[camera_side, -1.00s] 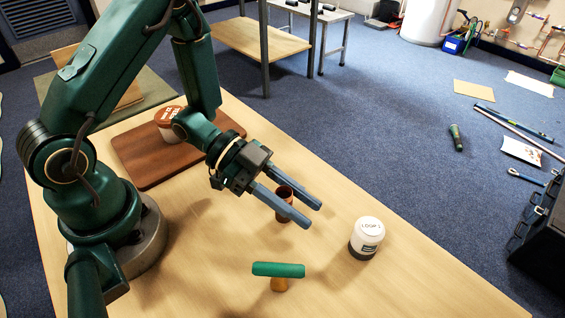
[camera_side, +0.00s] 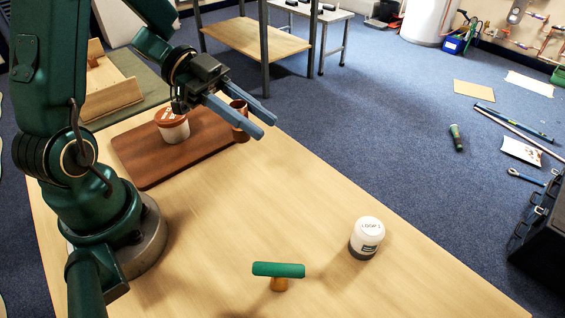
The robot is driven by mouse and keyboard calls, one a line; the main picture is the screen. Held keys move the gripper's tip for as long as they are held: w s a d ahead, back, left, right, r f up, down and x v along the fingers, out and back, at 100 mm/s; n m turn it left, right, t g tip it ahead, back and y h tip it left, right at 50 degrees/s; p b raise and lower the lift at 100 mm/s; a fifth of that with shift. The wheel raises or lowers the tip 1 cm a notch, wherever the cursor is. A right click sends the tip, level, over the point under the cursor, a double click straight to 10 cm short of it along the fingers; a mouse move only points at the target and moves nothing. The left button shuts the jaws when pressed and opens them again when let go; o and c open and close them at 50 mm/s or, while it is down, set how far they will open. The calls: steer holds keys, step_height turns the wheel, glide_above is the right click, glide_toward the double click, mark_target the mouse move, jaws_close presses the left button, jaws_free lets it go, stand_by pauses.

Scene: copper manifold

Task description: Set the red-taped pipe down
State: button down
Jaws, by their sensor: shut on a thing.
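A short copper-brown pipe (camera_side: 239,131) stands upright between the two fingers of my gripper (camera_side: 264,125), which is shut on it. The fingers cross in front of its upper part, and I cannot make out the red tape. The pipe appears at the far right corner of the brown board (camera_side: 150,170). I cannot tell whether its lower end touches the board or hangs above it.
A white pot with a red-brown lid (camera_side: 172,130) stands on the board, left of the pipe. A white jar (camera_side: 367,238) and a green-topped T-shaped piece (camera_side: 279,270) stand on the wooden table (camera_side: 220,230). The middle of the table is clear. A wooden tray (camera_side: 110,92) lies behind.

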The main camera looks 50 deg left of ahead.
steer(key=a+n+t+y, duration=0.2)
steer(key=a+n+t, duration=0.1)
steer(key=a, duration=1)
steer(key=x, duration=0.4)
steer(key=f+x, duration=0.1)
steer(key=x, duration=0.4)
steer(key=s+x, duration=0.1)
steer(key=x, duration=0.3)
steer(key=shift+w+f, duration=0.1)
steer(key=shift+f, duration=2.05)
steer(key=shift+f, duration=0.3)
steer(key=c, duration=0.6)
jaws_free()
steer(key=shift+f, duration=0.1)
